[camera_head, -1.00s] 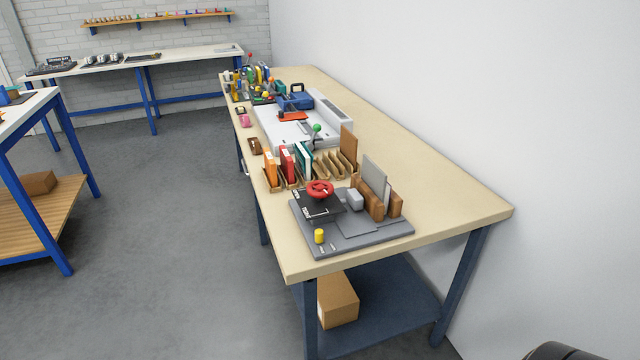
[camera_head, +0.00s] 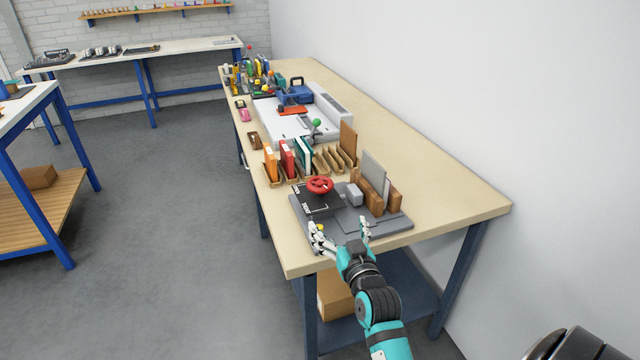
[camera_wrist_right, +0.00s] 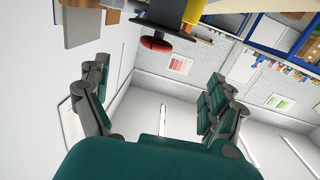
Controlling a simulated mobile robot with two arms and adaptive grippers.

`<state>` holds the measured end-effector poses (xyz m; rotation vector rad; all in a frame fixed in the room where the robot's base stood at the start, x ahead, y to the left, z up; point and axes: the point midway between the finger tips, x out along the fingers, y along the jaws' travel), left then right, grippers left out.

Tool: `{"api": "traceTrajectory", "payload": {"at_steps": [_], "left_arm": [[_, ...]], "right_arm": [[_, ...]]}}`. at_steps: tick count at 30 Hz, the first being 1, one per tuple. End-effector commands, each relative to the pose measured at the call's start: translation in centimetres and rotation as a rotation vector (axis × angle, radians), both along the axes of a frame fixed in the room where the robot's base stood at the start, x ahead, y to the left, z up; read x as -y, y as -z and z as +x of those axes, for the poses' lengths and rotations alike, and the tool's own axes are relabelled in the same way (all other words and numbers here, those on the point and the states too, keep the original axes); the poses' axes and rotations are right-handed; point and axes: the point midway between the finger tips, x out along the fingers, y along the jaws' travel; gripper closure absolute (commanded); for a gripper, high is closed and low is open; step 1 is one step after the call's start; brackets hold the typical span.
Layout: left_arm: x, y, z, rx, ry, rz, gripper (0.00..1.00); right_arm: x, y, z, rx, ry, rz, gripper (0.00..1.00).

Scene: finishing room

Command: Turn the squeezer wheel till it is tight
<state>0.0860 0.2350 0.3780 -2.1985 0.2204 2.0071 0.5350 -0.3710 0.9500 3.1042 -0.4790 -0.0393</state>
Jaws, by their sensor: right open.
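The squeezer wheel (camera_head: 320,185) is red and sits on top of a black plate (camera_head: 318,203) at the left of a grey base (camera_head: 375,229) on the bench. The red wheel (camera_wrist_right: 156,44) also shows near the top of the right wrist view, ahead of the fingers and apart from them. My right gripper (camera_head: 341,230) is open and empty over the front edge of the base, nearer than the wheel. Its left finger partly hides a small yellow cylinder (camera_head: 320,228). The open fingers (camera_wrist_right: 160,95) also show in the wrist view. My left gripper is not in view.
Wooden blocks and a grey panel (camera_head: 373,173) stand right of the wheel, beside a small grey block (camera_head: 354,195). Books (camera_head: 287,160) in a wooden rack stand behind it. The bench top (camera_head: 440,185) is bare at the right, beside the wall.

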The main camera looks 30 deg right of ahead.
Motion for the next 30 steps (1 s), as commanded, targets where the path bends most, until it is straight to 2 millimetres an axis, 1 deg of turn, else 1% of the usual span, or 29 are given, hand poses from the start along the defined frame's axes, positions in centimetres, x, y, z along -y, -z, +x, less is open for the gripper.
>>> {"api": "traceTrajectory", "payload": {"at_steps": [5, 8, 21, 27, 30], "left_arm": [[0.0, -0.2, 0.0, 0.0, 0.0, 0.0, 0.07], [0.0, -0.4, 0.0, 0.0, 0.0, 0.0, 0.07], [0.0, -1.1, 0.0, 0.0, 0.0, 0.0, 0.07], [0.0, -1.1, 0.0, 0.0, 0.0, 0.0, 0.07], [0.1, -1.1, 0.0, 0.0, 0.0, 0.0, 0.07]], "right_arm": [[0.9, -0.5, 1.1, 0.028, 0.017, -0.004, 0.07], [1.4, -0.6, 2.6, 0.028, 0.016, -0.005, 0.07], [4.4, -0.6, 11.7, 0.025, 0.016, -0.003, 0.07], [5.4, -0.4, 14.8, 0.024, 0.015, -0.004, 0.07], [5.7, -0.4, 15.8, 0.024, 0.015, -0.004, 0.07]]}}
